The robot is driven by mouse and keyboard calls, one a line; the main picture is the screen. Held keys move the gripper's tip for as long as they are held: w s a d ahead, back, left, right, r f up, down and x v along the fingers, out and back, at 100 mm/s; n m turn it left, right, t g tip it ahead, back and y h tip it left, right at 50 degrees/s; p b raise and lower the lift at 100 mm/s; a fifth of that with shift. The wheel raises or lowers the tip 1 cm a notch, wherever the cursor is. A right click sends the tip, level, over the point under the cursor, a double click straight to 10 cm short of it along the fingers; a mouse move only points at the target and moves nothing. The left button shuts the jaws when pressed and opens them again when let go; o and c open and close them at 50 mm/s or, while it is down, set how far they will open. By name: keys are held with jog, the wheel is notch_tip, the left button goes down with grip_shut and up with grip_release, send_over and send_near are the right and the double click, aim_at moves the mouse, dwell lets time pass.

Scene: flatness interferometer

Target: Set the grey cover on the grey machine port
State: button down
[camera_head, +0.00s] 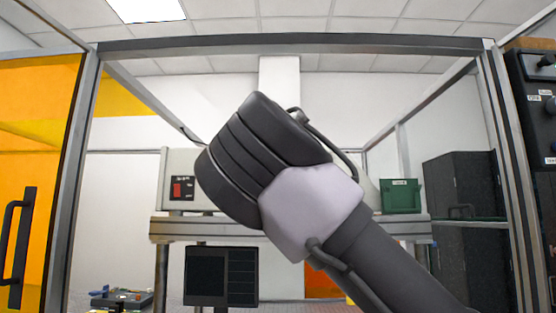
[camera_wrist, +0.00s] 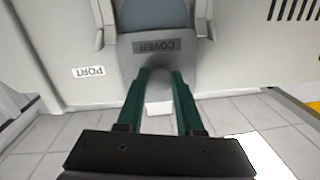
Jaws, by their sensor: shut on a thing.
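The grey cover (camera_wrist: 135,70) carries a COVER label that reads upside down in the wrist view. My gripper (camera_wrist: 160,74) has green fingers shut on the cover's edge just past that label. The pale machine face (camera_wrist: 60,40) is behind the cover and bears a PORT label (camera_wrist: 88,72) to its left. Grey rails (camera_wrist: 103,20) stand on both sides of the cover. The cover lies between or in front of them; I cannot tell whether it touches or is seated. The port opening is not clearly visible. In the head view my arm hides the gripper and cover.
A metal frame surrounds the bench (camera_head: 290,227). A pale machine with a red display (camera_head: 182,188) stands on it, partly behind my arm. A green box (camera_head: 400,195) is at right. A dark monitor (camera_head: 221,276) is below. Vent slots (camera_wrist: 292,9) show in the wrist view.

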jog(key=shift+f, duration=1.1)
dwell(0.3)
jog(key=shift+a+f, duration=0.1)
jog(key=shift+f, duration=0.15)
jog(key=shift+a+f, duration=0.1)
jog(key=shift+f, duration=0.05)
jog(key=shift+d+f, duration=0.2)
jog(key=shift+f, duration=0.35)
dwell(1.0)
jog(key=shift+f, duration=1.45)
jog(key=shift+c, duration=2.3)
grip_release()
jog(key=shift+s, duration=0.1)
